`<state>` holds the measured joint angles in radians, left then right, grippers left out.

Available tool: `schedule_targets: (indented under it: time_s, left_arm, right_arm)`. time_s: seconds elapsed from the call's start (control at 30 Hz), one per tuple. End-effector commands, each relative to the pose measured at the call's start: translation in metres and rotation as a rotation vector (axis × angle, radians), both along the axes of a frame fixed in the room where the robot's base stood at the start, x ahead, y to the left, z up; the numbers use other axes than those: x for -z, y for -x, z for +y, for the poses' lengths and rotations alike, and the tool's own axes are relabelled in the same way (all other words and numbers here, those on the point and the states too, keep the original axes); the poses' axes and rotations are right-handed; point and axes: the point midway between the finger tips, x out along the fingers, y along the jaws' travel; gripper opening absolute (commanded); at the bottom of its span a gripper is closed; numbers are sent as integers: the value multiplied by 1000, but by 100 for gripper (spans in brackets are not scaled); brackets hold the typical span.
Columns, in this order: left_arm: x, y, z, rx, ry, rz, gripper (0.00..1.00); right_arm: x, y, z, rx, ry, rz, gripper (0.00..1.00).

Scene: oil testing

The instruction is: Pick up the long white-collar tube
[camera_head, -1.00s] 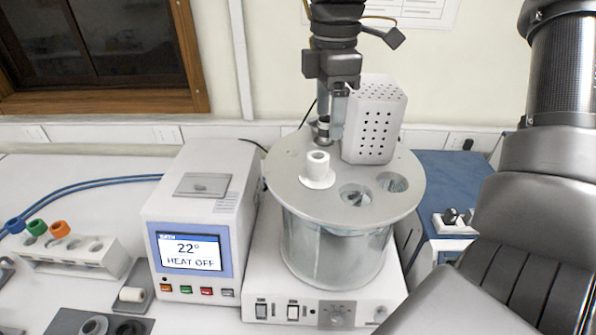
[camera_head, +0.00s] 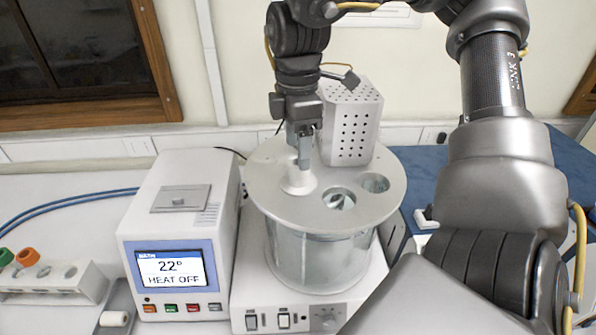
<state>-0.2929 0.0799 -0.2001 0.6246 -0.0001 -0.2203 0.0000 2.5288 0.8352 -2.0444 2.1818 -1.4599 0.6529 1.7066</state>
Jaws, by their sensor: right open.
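The long white-collar tube (camera_head: 298,181) stands in a hole of the round bath lid (camera_head: 270,205). Its white collar rests on the lid, and its lower part is hidden. My right gripper (camera_head: 304,160) points down directly at the tube's top and is open. Its fingers cover the upper part of the white neck. I cannot tell whether they touch it. My left gripper is not in view.
The lid has two open holes (camera_head: 338,200) right of the tube. A perforated white box (camera_head: 351,122) stands close behind. A control unit (camera_head: 178,245) reading 22° and HEAT OFF is at left. A rack (camera_head: 58,282) with coloured caps is at far left.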

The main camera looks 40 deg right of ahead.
Motion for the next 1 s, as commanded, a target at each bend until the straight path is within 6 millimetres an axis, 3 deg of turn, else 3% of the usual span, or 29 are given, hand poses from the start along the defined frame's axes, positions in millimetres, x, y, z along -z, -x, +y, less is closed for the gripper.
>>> schedule_targets:
  time_s: [0.33,0.67,1.0]
  left_arm:
    - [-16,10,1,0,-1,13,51]
    - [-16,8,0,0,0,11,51]
    - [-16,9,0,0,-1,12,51]
  right_arm:
    - [40,2,0,-1,-1,5,64]
    - [45,1,0,0,0,1,64]
    - [45,1,0,0,0,1,19]
